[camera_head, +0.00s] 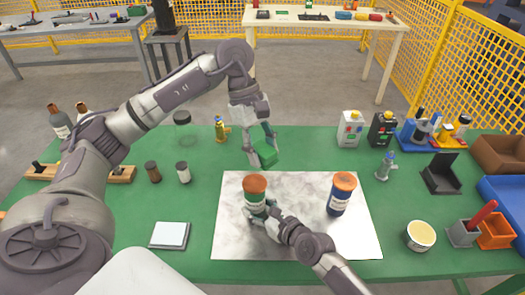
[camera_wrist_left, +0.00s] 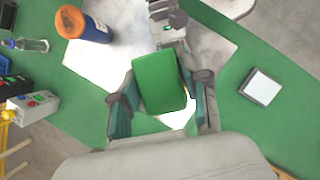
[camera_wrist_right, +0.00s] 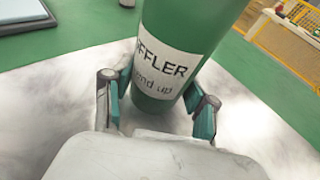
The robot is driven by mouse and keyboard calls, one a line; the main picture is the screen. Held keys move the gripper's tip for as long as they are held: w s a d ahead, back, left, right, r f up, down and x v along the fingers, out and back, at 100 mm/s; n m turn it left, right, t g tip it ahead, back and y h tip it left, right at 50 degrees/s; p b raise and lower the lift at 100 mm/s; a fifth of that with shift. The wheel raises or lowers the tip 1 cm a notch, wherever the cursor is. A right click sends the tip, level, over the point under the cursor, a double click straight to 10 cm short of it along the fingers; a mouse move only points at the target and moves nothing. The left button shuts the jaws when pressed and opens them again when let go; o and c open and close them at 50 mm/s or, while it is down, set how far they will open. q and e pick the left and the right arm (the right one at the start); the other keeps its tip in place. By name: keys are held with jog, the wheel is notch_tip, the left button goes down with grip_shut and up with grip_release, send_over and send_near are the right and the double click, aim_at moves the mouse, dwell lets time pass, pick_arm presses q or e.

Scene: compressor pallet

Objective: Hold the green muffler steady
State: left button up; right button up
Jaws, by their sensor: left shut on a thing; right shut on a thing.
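The green muffler (camera_head: 255,199), a green cylinder with an orange-brown top and a white label, stands upright on the marbled sheet. My right gripper (camera_head: 262,214) is shut around its lower body; in the right wrist view the fingers flank the muffler (camera_wrist_right: 178,50) below its label. My left gripper (camera_head: 262,143) is raised behind the green muffler and shut on a short green piece (camera_head: 264,155), clear of the sheet. The green piece (camera_wrist_left: 160,82) fills the space between the fingers in the left wrist view. A similar blue muffler (camera_head: 341,194) stands upright to the right.
The marbled sheet (camera_head: 300,235) lies on a green table (camera_head: 120,235). A white-topped square pad (camera_head: 170,234) lies front left.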

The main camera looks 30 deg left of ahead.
jog(key=o, duration=1)
jog(key=shift+c, duration=0.2)
jog(key=shift+d, duration=0.1)
jog(key=v, duration=1.2)
